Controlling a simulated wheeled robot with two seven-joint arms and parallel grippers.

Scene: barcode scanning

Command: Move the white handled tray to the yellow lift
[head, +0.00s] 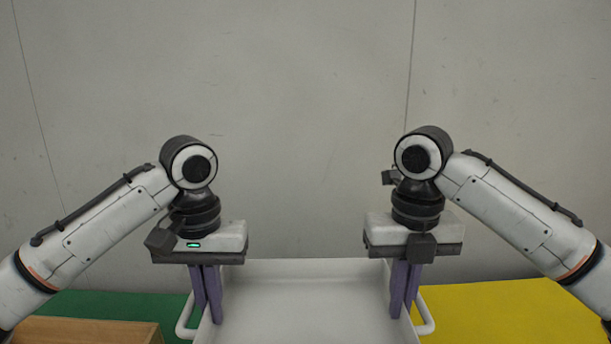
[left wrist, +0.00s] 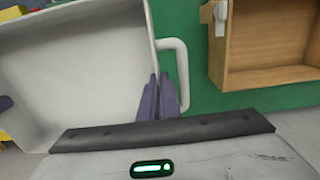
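The white handled tray (head: 305,277) is at the bottom centre of the head view, empty where visible, with its near part cut off. It has a loop handle on each side. My left gripper (head: 208,320) points down at the tray's left side, its purple fingers close together about the side wall beside the handle; the left wrist view shows these fingers (left wrist: 158,98) at the wall. My right gripper (head: 404,314) holds the right side wall in the same way. The yellow lift (head: 510,310) is a flat yellow surface to the right of the tray.
A green surface (head: 120,303) lies to the left, with a wooden box (head: 85,330) on it. The box also shows in the left wrist view (left wrist: 265,78). A grey wall (head: 300,120) stands behind. The visible part of the yellow surface is clear.

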